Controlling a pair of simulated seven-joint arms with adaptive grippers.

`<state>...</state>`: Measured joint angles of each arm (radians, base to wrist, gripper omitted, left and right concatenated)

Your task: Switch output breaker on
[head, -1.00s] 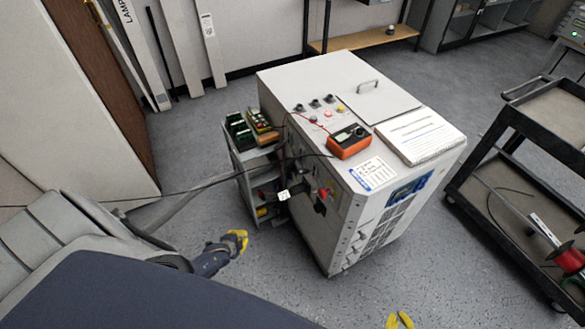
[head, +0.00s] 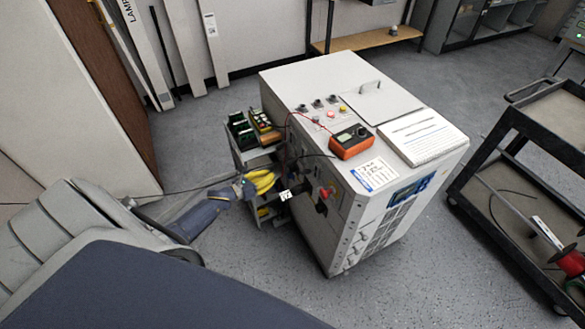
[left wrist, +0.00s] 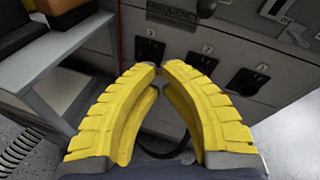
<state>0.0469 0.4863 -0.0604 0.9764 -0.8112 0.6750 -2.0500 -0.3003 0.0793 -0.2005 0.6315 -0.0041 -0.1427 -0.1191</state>
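The white transformer cabinet (head: 345,120) stands in the middle of the head view. Its near left face carries a red knob (head: 329,191) and dark fittings with a white tag (head: 285,195). My left gripper (head: 272,177), with yellow fingers, is beside that face. In the left wrist view its fingertips (left wrist: 158,69) nearly meet, with nothing clearly held between them. Ahead are numbered dark sockets or switches (left wrist: 248,80) and a dark knob (left wrist: 206,8) beside a frequency label. I cannot tell which part is the output breaker. My right gripper is out of view.
A small grey shelf cart (head: 245,155) with green and yellow items stands close to my left gripper. An orange meter (head: 351,141) lies on the cabinet top, with thin leads running from it. A black cart (head: 520,185) with a red spool is at right.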

